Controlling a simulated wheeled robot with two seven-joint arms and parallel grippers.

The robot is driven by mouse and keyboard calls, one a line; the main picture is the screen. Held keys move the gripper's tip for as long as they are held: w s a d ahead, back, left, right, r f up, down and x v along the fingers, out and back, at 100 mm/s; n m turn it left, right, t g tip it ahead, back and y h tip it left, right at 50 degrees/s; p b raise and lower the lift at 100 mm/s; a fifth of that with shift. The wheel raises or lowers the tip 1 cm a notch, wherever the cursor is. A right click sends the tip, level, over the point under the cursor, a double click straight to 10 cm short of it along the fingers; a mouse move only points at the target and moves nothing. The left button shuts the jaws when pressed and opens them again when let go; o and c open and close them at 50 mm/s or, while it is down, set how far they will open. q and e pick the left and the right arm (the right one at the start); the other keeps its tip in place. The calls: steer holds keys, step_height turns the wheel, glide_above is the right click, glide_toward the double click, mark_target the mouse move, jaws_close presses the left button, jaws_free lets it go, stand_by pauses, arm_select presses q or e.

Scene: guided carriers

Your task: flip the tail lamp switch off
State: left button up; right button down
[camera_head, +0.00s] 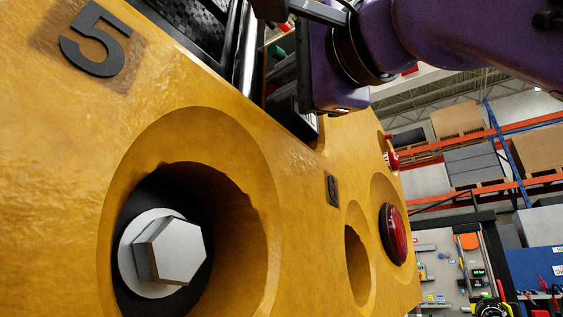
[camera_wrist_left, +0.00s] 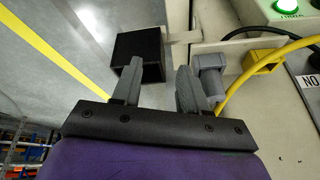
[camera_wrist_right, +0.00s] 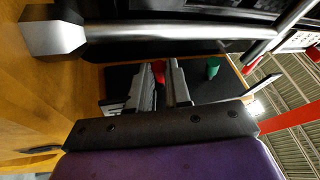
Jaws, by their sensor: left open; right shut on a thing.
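In the right wrist view my right gripper (camera_wrist_right: 165,68) reaches to a black panel (camera_wrist_right: 205,90) set in the yellow body. Its fingers are close together, shut on a small part. A red piece (camera_wrist_right: 159,73) shows between them; whether it is the switch lever I cannot tell, and the fingers hide most of it. A green knob (camera_wrist_right: 212,68) stands beside them. In the head view my right gripper (camera_head: 281,78) is at the panel's recess, seen edge-on. A round red lamp (camera_head: 396,234) sits in the yellow body (camera_head: 330,262). My left gripper (camera_wrist_left: 160,80) is open and empty.
A chrome bar (camera_wrist_right: 150,31) crosses close above my right gripper. A large hex bolt (camera_head: 172,250) sits in a recess. Near my left gripper are a black box (camera_wrist_left: 138,55), a grey connector (camera_wrist_left: 208,76), a yellow connector (camera_wrist_left: 262,62) with cable, and a green button (camera_wrist_left: 287,8).

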steer(key=shift+f+n, duration=0.1)
steer(key=shift+n, duration=0.2)
steer(key=c, duration=1.1)
jaws_free()
steer(key=shift+w, duration=0.1)
steer(key=shift+s+d+f+b, duration=0.25)
steer(key=shift+s+b, duration=0.1)
steer(key=shift+b, duration=0.15)
steer(key=b+v, duration=0.3)
steer(key=v, duration=0.6)
steer(key=shift+s+d+f+b, duration=0.1)
steer(key=shift+s+d+b, duration=0.15)
steer(key=shift+b, duration=0.15)
